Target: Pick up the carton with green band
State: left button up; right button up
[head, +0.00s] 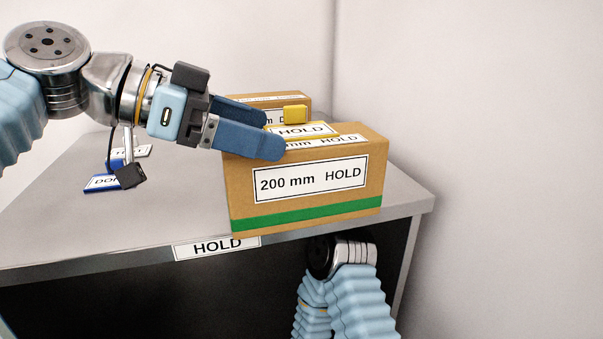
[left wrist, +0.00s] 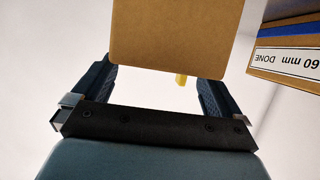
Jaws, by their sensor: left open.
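The carton with green band (head: 307,205), labelled "200 mm HOLD", stands upright on the grey shelf near its front right. My left gripper (head: 274,134) is open at the carton's upper left, its near finger overlapping the top front edge in the head view. In the left wrist view a plain brown carton face (left wrist: 172,38) lies ahead, between the lines of my open left gripper's fingers (left wrist: 154,88). I cannot tell whether the fingers touch it. My right gripper is out of view; only part of my right arm shows below the shelf.
Another carton (head: 268,100) stands behind. A yellow-edged HOLD card (head: 302,131) and yellow block (head: 294,114) appear at the green-banded carton's top. A blue-banded "60 mm DONE" carton (left wrist: 290,60) shows at right. Cards (head: 103,183) lie left; the shelf's (head: 150,225) front left is clear.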

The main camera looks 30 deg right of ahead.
aim_at(291, 134)
pick_arm(q)
jog(key=x, duration=0.4)
jog(key=shift+d+r, duration=0.2)
jog(key=shift+d, duration=0.1)
jog(key=c, duration=1.6)
jog(key=shift+r, duration=0.1)
jog(key=shift+c, duration=0.6)
